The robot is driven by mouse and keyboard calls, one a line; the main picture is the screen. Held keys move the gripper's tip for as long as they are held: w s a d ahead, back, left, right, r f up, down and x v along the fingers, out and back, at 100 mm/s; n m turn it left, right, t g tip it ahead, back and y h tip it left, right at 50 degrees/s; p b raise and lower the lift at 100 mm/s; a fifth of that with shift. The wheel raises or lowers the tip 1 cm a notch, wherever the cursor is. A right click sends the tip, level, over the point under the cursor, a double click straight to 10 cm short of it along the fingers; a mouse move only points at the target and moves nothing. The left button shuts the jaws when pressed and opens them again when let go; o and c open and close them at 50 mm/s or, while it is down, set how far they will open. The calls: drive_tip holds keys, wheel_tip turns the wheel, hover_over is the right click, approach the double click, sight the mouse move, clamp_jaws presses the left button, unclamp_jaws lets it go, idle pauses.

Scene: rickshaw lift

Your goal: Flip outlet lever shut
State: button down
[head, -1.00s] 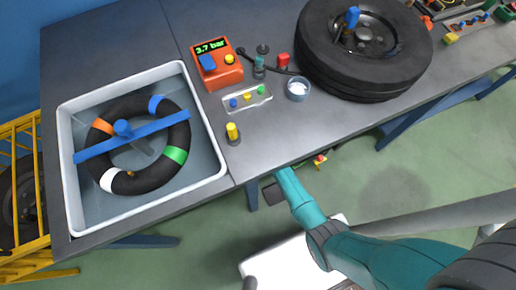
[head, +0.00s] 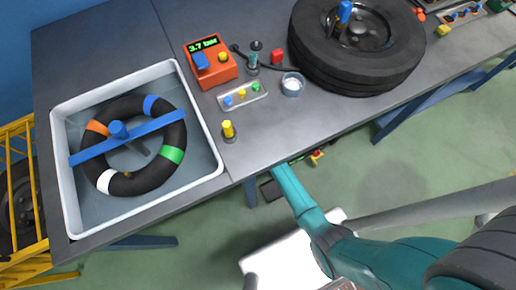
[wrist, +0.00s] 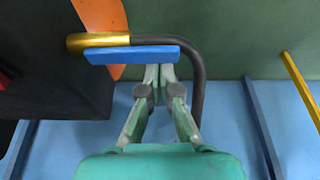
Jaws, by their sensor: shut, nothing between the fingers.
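In the wrist view a flat blue lever (wrist: 132,54) lies roughly parallel to a brass outlet fitting (wrist: 98,41), just below it in the picture. A black hose (wrist: 197,80) leaves the fitting's right end and bends downward. My gripper (wrist: 158,70) is shut and empty. Its fingertips are at the lower edge of the lever, near the right end; I cannot tell whether they touch it. In the head view my arm reaches under the table's front edge, and the gripper and lever are hidden there.
A dark block (wrist: 60,75) and an orange part (wrist: 100,15) stand beside the fitting. The table (head: 290,140) overhangs my arm and carries a white water tub (head: 215,165), an orange gauge box (head: 210,62) and a wheel (head: 355,50).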

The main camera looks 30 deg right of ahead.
drive_tip(key=s+n+y, duration=0.1)
drive_tip(key=s+n, duration=0.1)
drive_tip(key=n, duration=0.1)
drive_tip(key=s+d+n+g, duration=0.1)
drive_tip(key=n, duration=0.3)
drive_tip(key=s+n+g+y, duration=0.1)
drive_tip(key=s+n, duration=0.1)
drive_tip(key=n, duration=0.1)
drive_tip(key=s+d+n+y, duration=0.1)
drive_tip(key=n, duration=0.3)
drive_tip(key=shift+s+d+n+g, duration=0.3)
drive_tip(key=shift+g, duration=0.1)
drive_tip(key=shift+w, duration=0.1)
drive_tip(key=shift+w+d, duration=0.25)
drive_tip(key=shift+w, duration=0.4)
drive_tip(key=shift+a, duration=0.15)
